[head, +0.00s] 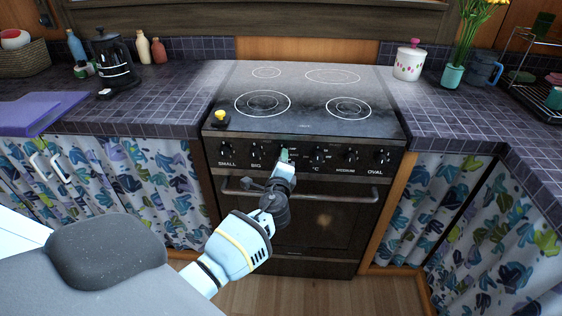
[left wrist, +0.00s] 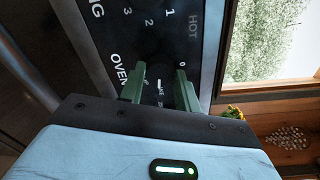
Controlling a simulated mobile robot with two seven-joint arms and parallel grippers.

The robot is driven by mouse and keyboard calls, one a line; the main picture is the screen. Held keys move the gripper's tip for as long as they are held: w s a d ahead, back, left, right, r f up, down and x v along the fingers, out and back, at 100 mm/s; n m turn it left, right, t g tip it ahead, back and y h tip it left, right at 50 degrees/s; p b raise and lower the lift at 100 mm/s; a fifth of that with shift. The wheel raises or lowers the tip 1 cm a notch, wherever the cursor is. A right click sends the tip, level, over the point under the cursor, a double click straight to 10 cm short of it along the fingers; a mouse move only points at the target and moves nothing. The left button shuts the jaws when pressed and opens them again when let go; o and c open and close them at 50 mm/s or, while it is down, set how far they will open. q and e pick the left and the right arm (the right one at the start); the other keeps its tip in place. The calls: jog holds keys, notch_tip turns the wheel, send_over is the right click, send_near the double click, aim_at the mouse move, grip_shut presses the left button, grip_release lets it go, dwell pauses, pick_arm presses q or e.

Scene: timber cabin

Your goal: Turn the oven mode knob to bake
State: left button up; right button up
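The oven's black front panel (head: 335,157) carries a row of black knobs with white markings. My left gripper (head: 285,155) is at the third knob from the left, with its green fingers pointing at the panel and covering most of that knob. In the left wrist view the two fingers (left wrist: 160,88) stand either side of a dark knob (left wrist: 160,98) with a white mark, beside the word OVEN; they appear closed on it. The small lettering there is too blurred to read. Several other knobs (head: 318,155) stand free nearby. My right gripper is not in view.
The oven door handle (head: 330,196) runs below the knobs, under my left forearm. Tiled counters (head: 160,105) flank the oven, with patterned curtains (head: 150,190) below.

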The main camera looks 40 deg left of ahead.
pick_arm(q)
jog(key=o, duration=0.4)
jog(key=v, duration=0.7)
jog(key=shift+s+d, duration=0.25)
jog(key=shift+s, duration=0.1)
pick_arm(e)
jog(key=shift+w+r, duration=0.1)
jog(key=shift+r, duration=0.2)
